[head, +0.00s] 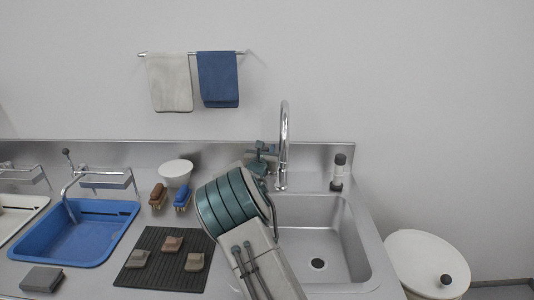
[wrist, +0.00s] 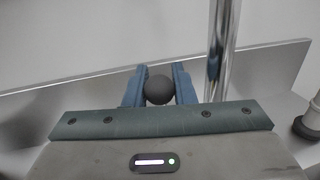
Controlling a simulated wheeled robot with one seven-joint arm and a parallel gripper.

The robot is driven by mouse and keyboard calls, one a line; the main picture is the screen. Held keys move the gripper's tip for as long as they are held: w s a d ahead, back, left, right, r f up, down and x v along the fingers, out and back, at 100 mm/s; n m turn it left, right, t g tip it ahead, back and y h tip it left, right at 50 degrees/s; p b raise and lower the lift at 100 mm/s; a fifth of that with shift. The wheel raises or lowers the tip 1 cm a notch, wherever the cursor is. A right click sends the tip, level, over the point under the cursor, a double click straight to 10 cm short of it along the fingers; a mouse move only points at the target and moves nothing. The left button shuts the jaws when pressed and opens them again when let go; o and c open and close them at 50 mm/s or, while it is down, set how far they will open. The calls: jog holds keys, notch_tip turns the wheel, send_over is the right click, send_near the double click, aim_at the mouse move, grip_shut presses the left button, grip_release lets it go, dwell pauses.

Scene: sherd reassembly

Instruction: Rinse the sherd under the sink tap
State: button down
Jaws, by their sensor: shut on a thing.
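The chrome sink tap (head: 284,140) rises behind the steel sink (head: 350,225), its spout over the basin's back left. It also shows in the wrist view (wrist: 221,50). My gripper (head: 263,151) is just left of the tap. In the wrist view, its blue fingers are shut on a dark round knob (wrist: 158,90), which looks like the tap's handle knob. The knob is hard to make out in the head view. Three brownish pieces that look like sherds (head: 172,243) (head: 138,258) (head: 194,262) lie on a dark ribbed mat (head: 153,281). No water shows.
A blue tray (head: 70,257) stands left of the mat, with a grey block (head: 43,279) in front. Two brushes (head: 158,195) (head: 182,197) and a white bowl (head: 175,172) sit behind the mat. A dark-capped bottle (head: 338,172) stands right of the tap.

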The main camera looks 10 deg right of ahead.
jog(key=shift+s+f+t+b, duration=0.3)
jog(key=shift+t+b, duration=0.1)
jog(key=shift+b, duration=0.45)
jog(key=shift+s+a+r+b, duration=0.1)
jog(key=shift+s+r+b, duration=0.05)
jog(key=shift+r+b, duration=0.2)
jog(key=c, duration=1.5)
grip_release()
jog(key=shift+s, duration=0.15)
jog(key=b+v, duration=0.1)
jog(key=v, duration=1.2)
jog(key=shift+s+a+f, duration=0.2)
jog(key=shift+a, duration=0.05)
